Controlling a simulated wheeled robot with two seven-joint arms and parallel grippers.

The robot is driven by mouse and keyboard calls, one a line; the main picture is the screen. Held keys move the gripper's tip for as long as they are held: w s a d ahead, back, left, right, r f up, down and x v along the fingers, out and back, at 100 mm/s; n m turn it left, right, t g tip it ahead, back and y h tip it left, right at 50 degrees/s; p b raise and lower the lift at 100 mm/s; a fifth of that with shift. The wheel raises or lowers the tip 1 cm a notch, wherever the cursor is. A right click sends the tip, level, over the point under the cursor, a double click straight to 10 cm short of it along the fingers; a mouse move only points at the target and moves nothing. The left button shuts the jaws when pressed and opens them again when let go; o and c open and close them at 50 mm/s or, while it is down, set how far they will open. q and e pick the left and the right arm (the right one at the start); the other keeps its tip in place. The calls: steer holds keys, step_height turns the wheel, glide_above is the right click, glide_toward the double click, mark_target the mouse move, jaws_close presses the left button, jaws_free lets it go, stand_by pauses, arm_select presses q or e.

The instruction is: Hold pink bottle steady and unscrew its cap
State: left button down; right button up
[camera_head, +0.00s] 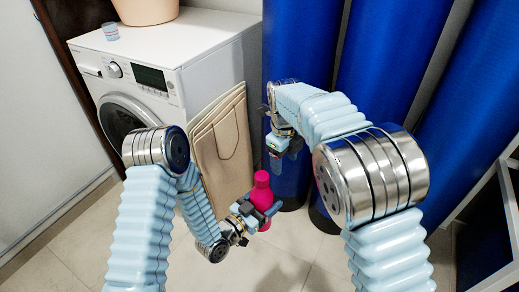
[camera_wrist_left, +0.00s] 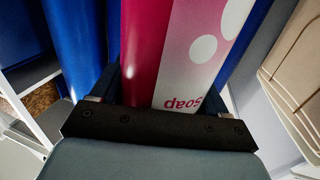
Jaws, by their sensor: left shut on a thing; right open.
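The pink bottle (camera_head: 262,193) stands upright in the head view, with its pink cap (camera_head: 262,176) at the top. My left gripper (camera_head: 260,212) is shut around the bottle's body. In the left wrist view the bottle (camera_wrist_left: 150,50) fills the middle, with a white label panel reading "soap" upside down, and the gripper's fingers lie on both sides of it. My right gripper (camera_head: 277,160) is open and empty, pointing down above and slightly right of the cap, apart from it. The bottle's base is partly hidden by the left gripper.
A beige folded bag (camera_head: 222,145) stands behind the bottle on the left. A white washing machine (camera_head: 190,60) with a small cup (camera_head: 111,32) and a peach pot (camera_head: 146,10) is at the back left. Tall blue cylinders (camera_head: 385,50) stand behind and to the right.

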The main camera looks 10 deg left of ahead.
mark_target(259, 174)
steer(key=shift+m+g+y, duration=0.3)
steer(key=shift+m, duration=0.6)
steer(key=s+a+r, duration=0.1)
steer(key=a+r, duration=0.1)
steer(key=s+a+r, duration=0.3)
steer(key=a+r, duration=0.1)
steer(key=shift+s+r, duration=0.15)
steer(key=shift+r, duration=0.2)
steer(key=shift+s+a+f, duration=0.1)
steer(key=shift+s+a, duration=0.05)
steer(key=shift+s, duration=0.05)
step_height(259, 174, down, 8)
steer(key=shift+r, duration=0.2)
